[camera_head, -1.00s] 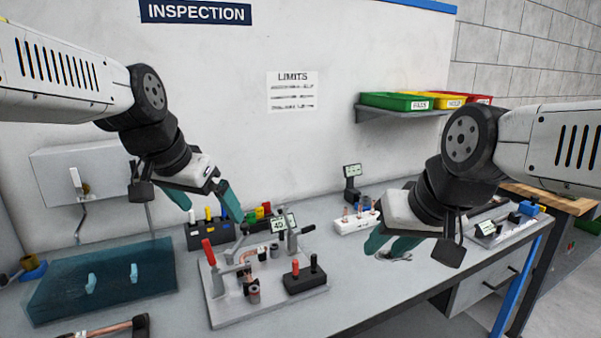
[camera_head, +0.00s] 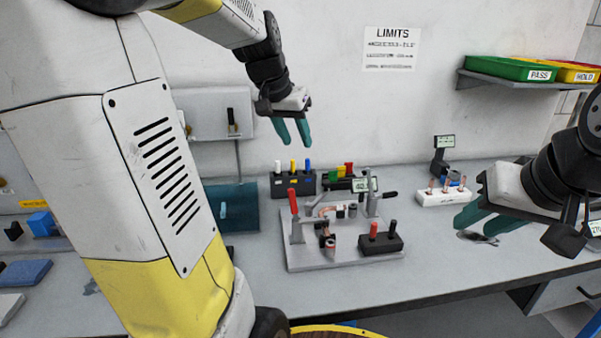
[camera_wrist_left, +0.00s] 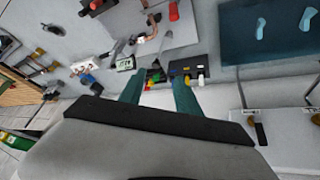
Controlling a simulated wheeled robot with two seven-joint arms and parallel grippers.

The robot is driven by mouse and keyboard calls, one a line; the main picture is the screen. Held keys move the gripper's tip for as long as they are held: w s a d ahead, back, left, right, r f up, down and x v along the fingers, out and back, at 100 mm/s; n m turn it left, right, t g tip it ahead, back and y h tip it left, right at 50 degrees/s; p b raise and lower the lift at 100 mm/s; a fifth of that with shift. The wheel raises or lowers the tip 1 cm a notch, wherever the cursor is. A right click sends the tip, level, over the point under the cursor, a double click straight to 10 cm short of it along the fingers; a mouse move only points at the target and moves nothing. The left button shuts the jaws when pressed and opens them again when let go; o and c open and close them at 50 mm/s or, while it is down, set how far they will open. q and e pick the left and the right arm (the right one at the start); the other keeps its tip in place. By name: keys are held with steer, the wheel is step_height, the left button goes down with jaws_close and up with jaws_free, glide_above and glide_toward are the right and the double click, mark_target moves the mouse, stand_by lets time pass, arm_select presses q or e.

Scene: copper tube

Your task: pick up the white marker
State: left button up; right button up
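The white marker (camera_head: 278,167) stands upright in a black holder (camera_head: 290,186), left of a yellow and a blue marker. Its white top also shows in the left wrist view (camera_wrist_left: 201,79), just right of the fingers. My left gripper (camera_head: 294,138) is open and empty, with fingers pointing down above the holder, apart from the marker. The same fingers show open in the left wrist view (camera_wrist_left: 160,92). My right gripper (camera_head: 478,218) is open and empty over the right part of the bench.
A grey fixture plate (camera_head: 345,252) with a red-handled clamp and a black block of red and black pegs stands in front of the holder. A teal mat or case (camera_head: 240,208) is left of it. A white block (camera_head: 443,197) holds copper pieces at right.

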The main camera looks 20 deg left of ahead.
arm_select(q)
steer(key=w+a+f, duration=0.3)
steer(key=w+a, duration=0.2)
steer(key=w, duration=0.3)
steer(key=m+g, duration=0.1)
glide_above(277, 161)
steer(key=s, duration=0.2)
step_height(277, 161, down, 7)
steer(key=shift+y, duration=0.3)
steer(key=x, duration=0.7)
steer(key=shift+s+a+f, duration=0.2)
steer(key=shift+a+f, duration=0.05)
steer(key=shift+a, duration=0.05)
steer(key=shift+c, duration=0.4)
jaws_close()
